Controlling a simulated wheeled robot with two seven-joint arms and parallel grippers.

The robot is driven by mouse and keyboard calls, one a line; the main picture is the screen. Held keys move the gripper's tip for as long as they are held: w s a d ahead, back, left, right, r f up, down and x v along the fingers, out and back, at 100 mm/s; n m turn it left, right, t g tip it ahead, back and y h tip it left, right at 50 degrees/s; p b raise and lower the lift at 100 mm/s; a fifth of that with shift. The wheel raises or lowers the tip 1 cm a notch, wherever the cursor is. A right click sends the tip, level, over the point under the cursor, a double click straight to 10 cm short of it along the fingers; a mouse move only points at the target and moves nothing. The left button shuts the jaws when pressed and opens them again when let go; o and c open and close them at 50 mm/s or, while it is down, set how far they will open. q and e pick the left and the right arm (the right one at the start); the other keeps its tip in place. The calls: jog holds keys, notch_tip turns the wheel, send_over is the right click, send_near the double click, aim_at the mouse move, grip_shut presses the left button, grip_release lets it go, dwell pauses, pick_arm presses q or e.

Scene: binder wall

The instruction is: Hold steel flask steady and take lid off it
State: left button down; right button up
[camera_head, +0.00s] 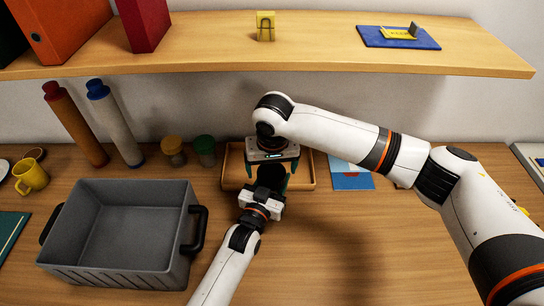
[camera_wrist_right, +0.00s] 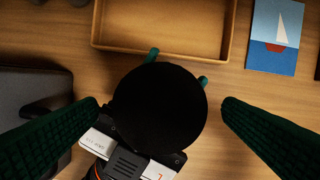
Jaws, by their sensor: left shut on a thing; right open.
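The lid (camera_wrist_right: 158,108) is a black disc that fills the middle of the right wrist view; in the head view it is a dark shape (camera_head: 271,174). The steel flask's body is hidden under it. My left gripper (camera_head: 262,198) reaches in from below and is shut on the flask; its green fingertips stick out past the lid's far edge in the right wrist view. My right gripper (camera_wrist_right: 163,107) points down over the lid. Its green fingers are open, one on each side of the lid, with a gap on both sides.
A shallow wooden tray (camera_head: 228,183) lies behind the flask, with a sailboat card (camera_head: 352,177) to its right. A grey crate (camera_head: 115,275) stands at left. A shelf (camera_head: 330,55) hangs above.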

jog(key=shift+w+f, duration=0.1)
jog(key=shift+f, duration=0.25)
jog(key=shift+c, duration=0.4)
jog(key=c, duration=1.1)
jog(key=n, duration=0.3)
jog(key=o, duration=1.1)
jog(key=shift+y, duration=0.3)
